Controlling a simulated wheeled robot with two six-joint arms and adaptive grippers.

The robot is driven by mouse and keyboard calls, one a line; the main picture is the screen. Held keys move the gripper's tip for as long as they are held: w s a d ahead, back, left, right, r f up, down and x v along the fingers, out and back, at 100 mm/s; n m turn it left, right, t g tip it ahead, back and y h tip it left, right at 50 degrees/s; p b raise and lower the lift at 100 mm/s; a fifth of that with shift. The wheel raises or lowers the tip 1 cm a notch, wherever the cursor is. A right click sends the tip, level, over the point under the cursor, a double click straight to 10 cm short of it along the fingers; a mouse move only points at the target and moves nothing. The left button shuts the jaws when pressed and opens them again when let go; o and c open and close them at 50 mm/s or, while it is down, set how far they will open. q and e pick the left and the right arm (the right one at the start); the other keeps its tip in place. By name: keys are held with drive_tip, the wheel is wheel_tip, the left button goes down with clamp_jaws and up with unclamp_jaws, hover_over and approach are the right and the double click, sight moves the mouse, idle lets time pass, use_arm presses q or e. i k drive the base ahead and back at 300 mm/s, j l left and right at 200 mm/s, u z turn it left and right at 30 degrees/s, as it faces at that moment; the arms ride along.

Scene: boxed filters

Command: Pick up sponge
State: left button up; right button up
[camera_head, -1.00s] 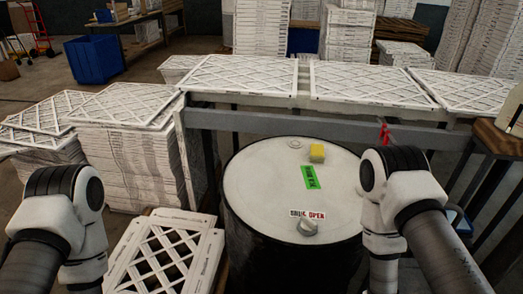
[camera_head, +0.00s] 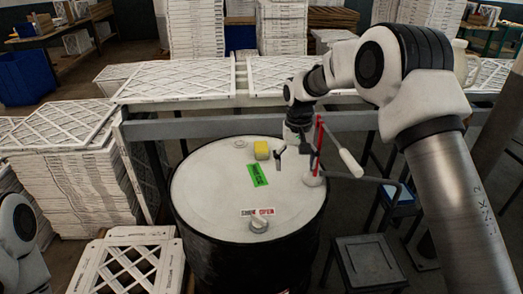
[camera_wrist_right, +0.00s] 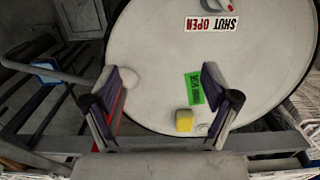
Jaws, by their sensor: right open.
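A small yellow sponge (camera_head: 262,150) sits on the white lid of a black drum (camera_head: 215,185), near its far side. In the right wrist view the sponge (camera_wrist_right: 184,120) appears between my fingers, nearer the right-hand one. My right gripper (camera_head: 296,162) is open and empty, to the right of the sponge in the head view. The gripper (camera_wrist_right: 160,82) looks to be above the lid, though its height is hard to judge. My left gripper is not in view; only part of that arm shows at the left edge.
The lid bears a green label (camera_head: 258,175), a shut/open label (camera_head: 257,212) and a grey knob (camera_head: 259,226). A grey rail (camera_head: 200,128) with white filters (camera_head: 180,80) runs behind the drum. A dark stool (camera_head: 367,262) stands to the right.

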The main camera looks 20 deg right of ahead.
sight(260, 149)
drive_tip(key=i, duration=1)
